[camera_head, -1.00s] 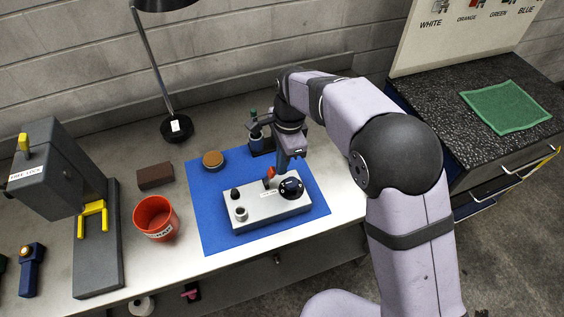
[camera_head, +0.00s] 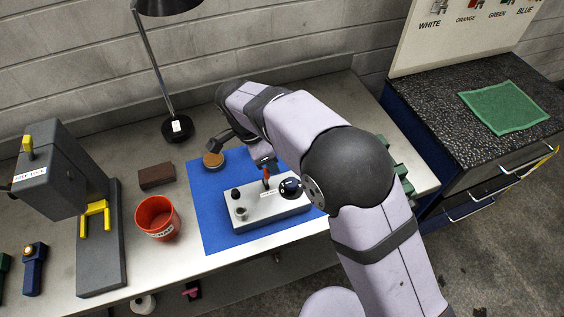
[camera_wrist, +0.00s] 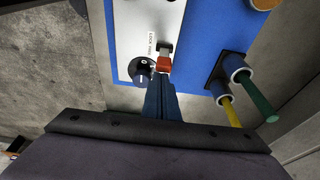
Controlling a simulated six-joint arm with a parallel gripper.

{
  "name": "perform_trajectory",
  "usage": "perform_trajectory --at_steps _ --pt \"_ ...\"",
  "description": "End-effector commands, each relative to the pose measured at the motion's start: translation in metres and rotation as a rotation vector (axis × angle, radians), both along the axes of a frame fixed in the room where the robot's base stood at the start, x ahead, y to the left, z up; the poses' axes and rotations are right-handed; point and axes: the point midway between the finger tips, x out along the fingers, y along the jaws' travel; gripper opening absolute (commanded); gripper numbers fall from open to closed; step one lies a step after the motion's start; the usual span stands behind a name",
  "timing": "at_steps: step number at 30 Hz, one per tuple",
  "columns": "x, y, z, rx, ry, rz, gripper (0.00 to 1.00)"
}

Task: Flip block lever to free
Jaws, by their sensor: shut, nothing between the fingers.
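The block (camera_head: 262,214) is a light grey box on a blue mat. It also shows in the wrist view (camera_wrist: 124,28). Its small lever (camera_head: 266,183) has a red tip, which shows in the wrist view (camera_wrist: 164,64) beside a LOCK/FREE label (camera_wrist: 151,42). A black round knob (camera_head: 290,188) sits to the lever's right in the head view. My gripper (camera_wrist: 158,82) is shut and empty, its blue fingertips right at the red tip. I cannot tell whether they touch. In the head view my gripper (camera_head: 264,162) is just behind the lever, partly hidden by my arm.
The blue mat (camera_head: 215,228) lies on a metal bench. A red cup (camera_head: 157,219), a brown block (camera_head: 156,176) and a lamp (camera_head: 176,128) stand left of it. A round tan-topped piece (camera_head: 213,160) is behind the block. Green and yellow-handled tools (camera_wrist: 252,94) stand near my gripper.

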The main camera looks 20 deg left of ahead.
Motion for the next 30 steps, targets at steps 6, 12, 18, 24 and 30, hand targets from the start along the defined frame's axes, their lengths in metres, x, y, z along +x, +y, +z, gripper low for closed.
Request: perform_trajectory --at_steps 6,12,18,24,30 --pt "-0.014 0.014 -0.003 -0.145 -0.144 0.006 0.00" --pt "-0.023 0.023 -0.004 -0.258 -0.257 0.003 0.00" --pt "-0.022 0.021 0.001 -0.265 -0.263 -0.002 0.00" --pt "-0.022 0.021 0.003 -0.264 -0.262 -0.002 0.00" --pt "-0.022 0.021 0.011 -0.263 -0.261 -0.001 0.00"
